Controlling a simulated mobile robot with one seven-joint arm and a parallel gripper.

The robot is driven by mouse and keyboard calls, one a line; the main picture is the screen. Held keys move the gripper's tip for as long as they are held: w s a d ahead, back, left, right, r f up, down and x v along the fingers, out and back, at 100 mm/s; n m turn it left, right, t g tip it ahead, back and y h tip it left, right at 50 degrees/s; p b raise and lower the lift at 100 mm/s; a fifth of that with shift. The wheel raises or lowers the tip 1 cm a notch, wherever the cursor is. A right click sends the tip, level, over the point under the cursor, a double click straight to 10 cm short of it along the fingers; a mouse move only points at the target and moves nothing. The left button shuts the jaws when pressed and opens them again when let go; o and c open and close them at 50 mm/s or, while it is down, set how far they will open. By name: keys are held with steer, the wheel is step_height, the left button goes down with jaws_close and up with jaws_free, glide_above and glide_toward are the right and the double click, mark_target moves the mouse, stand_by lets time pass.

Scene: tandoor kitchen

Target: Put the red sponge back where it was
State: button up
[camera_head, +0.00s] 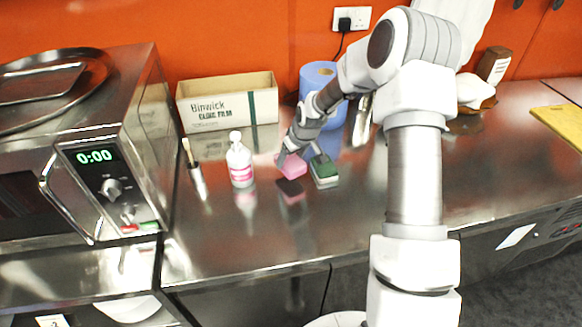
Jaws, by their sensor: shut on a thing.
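The red sponge (291,166), pinkish in this light, is between the fingers of my gripper (297,156), over the steel counter. My gripper is shut on it and points down and to the left. A dark patch shows on the counter just below the sponge; I cannot tell whether it is a shadow, a reflection or another thing. I also cannot tell whether the sponge touches the counter. A green sponge (323,171) with a pale lower part lies just to its right, close to my gripper.
A white bottle (240,163) and a brush in a metal holder (197,181) stand left of my gripper. A cling film box (225,107) and a blue roll (315,80) are behind. The steel counter (250,240) is clear in front. A microwave (115,175) stands at left.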

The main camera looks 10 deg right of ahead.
mark_target(293, 163)
steer(key=shift+f, duration=2)
steer(key=shift+f, duration=0.2)
steer(key=o, duration=1.3)
steer(key=shift+r, duration=0.1)
steer(key=shift+s+d+r, duration=0.1)
steer(key=shift+r, duration=0.4)
steer(key=v, duration=1.1)
steer(key=shift+s+r, duration=0.1)
